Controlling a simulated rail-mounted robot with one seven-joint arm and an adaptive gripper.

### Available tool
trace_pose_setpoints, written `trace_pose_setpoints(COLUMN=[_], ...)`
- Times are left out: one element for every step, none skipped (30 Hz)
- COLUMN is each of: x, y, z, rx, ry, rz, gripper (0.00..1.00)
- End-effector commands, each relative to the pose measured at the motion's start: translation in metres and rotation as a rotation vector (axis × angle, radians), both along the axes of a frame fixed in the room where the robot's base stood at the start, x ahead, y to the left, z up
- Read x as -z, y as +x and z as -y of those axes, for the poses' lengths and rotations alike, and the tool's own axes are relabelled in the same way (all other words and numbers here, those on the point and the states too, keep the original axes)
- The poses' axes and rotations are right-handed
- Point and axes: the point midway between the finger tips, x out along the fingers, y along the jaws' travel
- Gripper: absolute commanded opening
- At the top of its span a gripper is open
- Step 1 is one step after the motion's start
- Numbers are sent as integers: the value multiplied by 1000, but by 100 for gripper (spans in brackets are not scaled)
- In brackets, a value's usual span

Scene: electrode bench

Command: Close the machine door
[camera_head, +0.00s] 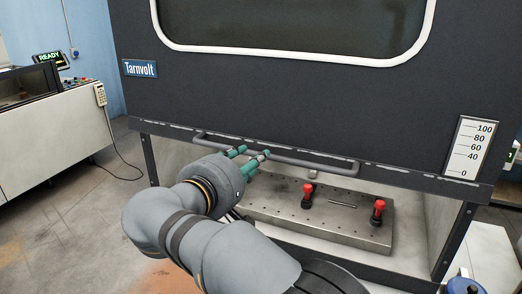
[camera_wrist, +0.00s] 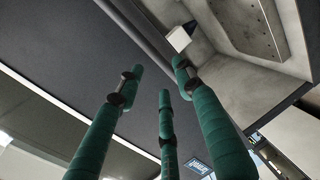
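The machine door (camera_head: 280,80) is a large dark panel with a white-framed window and a "Tarnvolt" label. It is raised, with the machine's interior open below it. A grey bar handle (camera_head: 310,163) runs along its lower edge and crosses the wrist view diagonally (camera_wrist: 135,32). My gripper (camera_head: 250,154) is at the left half of the handle. Its green fingers (camera_wrist: 158,75) are spread apart in the wrist view, with the bar beyond or between their tips. I cannot tell whether they touch it. The gripper holds nothing that I can see.
Under the door lies a metal plate (camera_head: 270,212) with holes and two red-topped clamps (camera_head: 307,195) (camera_head: 378,212). A 0-to-100 scale (camera_head: 469,148) is at the right. A light cabinet (camera_head: 50,140) with a hanging pendant (camera_head: 100,95) stands left. Floor between is clear.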

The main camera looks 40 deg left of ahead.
Motion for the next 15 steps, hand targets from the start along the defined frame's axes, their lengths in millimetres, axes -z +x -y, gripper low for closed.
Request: trace_pose_setpoints(x=[-1, 1, 2, 3, 4, 6, 6, 7, 8, 9, 10, 11, 11, 12, 12], y=[12, 17, 24, 29, 33, 39, 43, 47, 51, 53, 56, 58, 59, 60, 61], z=[-1, -2, -4, -5, -7, -8, -9, -10, -11, -11, -12, -13, -13, -14, -14], rx=[5, 5, 4, 4, 3, 2, 3, 2, 2, 2, 1, 0, -1, -1, -1], ry=[-2, -3, -2, -3, -3, -3, -2, -2, -1, -1, 0, 0, 0, 1, 1], rz=[-1, -1, -1, 0, 0, -1, -1, -1, -1, -1, -1, -1, -1, -1, -1], gripper=[36, 36, 36, 36, 36, 36, 36, 36, 36, 36, 36, 36, 36, 36, 36])
